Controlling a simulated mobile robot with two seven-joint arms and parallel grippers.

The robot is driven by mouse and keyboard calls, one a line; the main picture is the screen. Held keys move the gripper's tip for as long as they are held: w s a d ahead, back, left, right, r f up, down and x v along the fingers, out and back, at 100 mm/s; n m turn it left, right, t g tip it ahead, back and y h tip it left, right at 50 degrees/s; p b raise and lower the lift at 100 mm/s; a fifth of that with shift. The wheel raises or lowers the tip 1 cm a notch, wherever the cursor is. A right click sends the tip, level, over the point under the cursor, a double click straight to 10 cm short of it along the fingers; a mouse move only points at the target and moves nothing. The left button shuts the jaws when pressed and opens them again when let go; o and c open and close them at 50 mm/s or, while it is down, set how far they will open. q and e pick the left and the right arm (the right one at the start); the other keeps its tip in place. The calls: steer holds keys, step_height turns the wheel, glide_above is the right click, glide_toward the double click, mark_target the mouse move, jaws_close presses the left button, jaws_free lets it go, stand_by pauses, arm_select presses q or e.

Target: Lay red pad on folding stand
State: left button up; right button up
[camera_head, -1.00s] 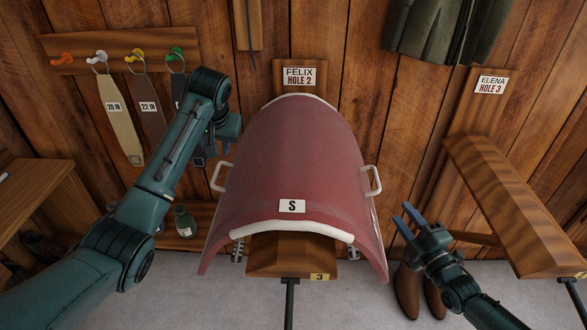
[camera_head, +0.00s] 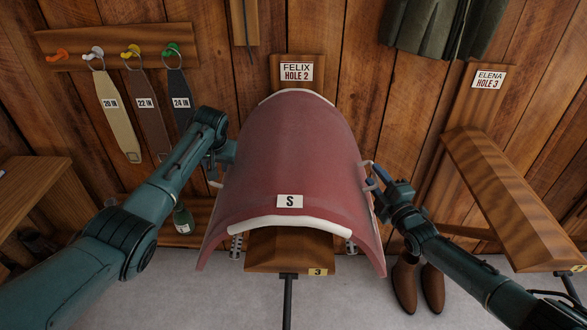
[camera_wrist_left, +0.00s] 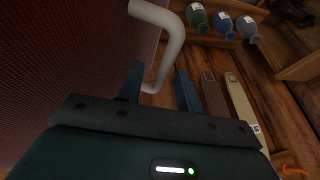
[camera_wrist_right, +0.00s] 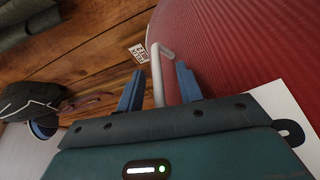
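The red pad (camera_head: 290,150), curved with white edges and an "S" label, is draped over a wooden wall rack (camera_head: 290,252) under the "FELIX HOLE 2" sign. I cannot make out a folding stand. My left gripper (camera_head: 226,152) is at the pad's left side, its fingers mostly hidden in the head view. In the left wrist view its open fingers stand on either side of the pad's white left handle (camera_wrist_left: 172,45). My right gripper (camera_head: 376,174) is open at the right side, with the white right handle (camera_wrist_right: 157,72) between its fingers. Neither gripper visibly clamps its handle.
An empty wooden rack (camera_head: 515,205) juts out at right under the "ELENA HOLE 3" sign. Brown boots (camera_head: 405,285) stand on the floor below. Straps (camera_head: 120,115) hang from coloured hooks at left. A green bottle (camera_head: 183,219) stands on a low shelf.

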arm_select(q)
steer(key=shift+w+a+f, duration=0.15)
steer(key=shift+w+f, duration=0.05)
steer(key=shift+f, duration=0.35)
arm_select(e)
steer(key=shift+w+a+r, duration=0.1)
steer(key=shift+w+a, duration=0.1)
steer(key=shift+w, duration=0.35)
arm_select(q)
steer(key=shift+c, duration=0.4)
arm_select(e)
steer(key=shift+c, duration=0.6)
arm_select(q)
jaws_close()
arm_select(e)
jaws_close()
arm_select(q)
steer(key=shift+r, duration=0.1)
arm_select(e)
steer(key=shift+r, duration=0.1)
